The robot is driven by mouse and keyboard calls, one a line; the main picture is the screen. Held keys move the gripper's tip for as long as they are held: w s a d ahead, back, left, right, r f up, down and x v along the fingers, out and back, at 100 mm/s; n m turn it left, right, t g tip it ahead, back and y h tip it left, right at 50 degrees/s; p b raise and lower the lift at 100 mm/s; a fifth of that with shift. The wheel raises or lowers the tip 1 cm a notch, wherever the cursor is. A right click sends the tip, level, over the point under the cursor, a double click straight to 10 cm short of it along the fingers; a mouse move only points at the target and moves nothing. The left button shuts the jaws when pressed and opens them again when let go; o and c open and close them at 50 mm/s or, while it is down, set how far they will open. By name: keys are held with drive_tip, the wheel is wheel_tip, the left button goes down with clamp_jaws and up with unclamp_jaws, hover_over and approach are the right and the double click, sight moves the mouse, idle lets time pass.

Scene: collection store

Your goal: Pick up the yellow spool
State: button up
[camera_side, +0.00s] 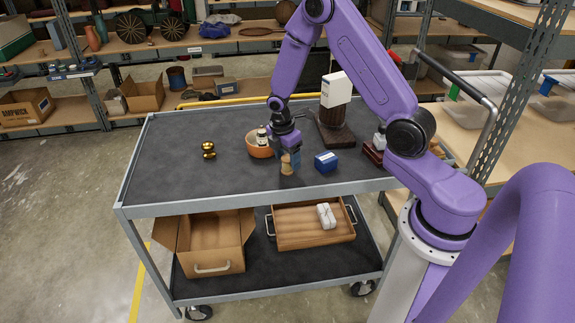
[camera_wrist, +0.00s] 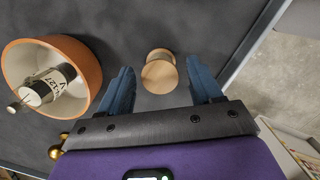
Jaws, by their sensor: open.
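A pale yellow-tan wooden spool (camera_side: 287,169) stands upright near the front edge of the cart top. It also shows in the wrist view (camera_wrist: 160,76), where its round end lies between the two blue fingertips. My gripper (camera_side: 291,158) points down at the spool and is open, with a finger on each side. In the wrist view, my gripper (camera_wrist: 161,84) shows gaps between both fingers and the spool. The fingers partly hide the spool in the side view. How far the fingertips reach down beside it I cannot tell.
An orange bowl (camera_side: 258,151) holding a labelled bottle (camera_side: 262,137) stands close to the left. A blue box (camera_side: 326,161) is close to the right. A brown-based white device (camera_side: 336,89) stands behind. A gold knobbed object (camera_side: 208,150) is farther left, with clear cart top around it.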

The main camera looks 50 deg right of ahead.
drive_tip(key=shift+d+f, duration=0.1)
drive_tip(key=shift+f, duration=0.4)
drive_tip(key=c, duration=1)
drive_tip(key=shift+r, duration=0.1)
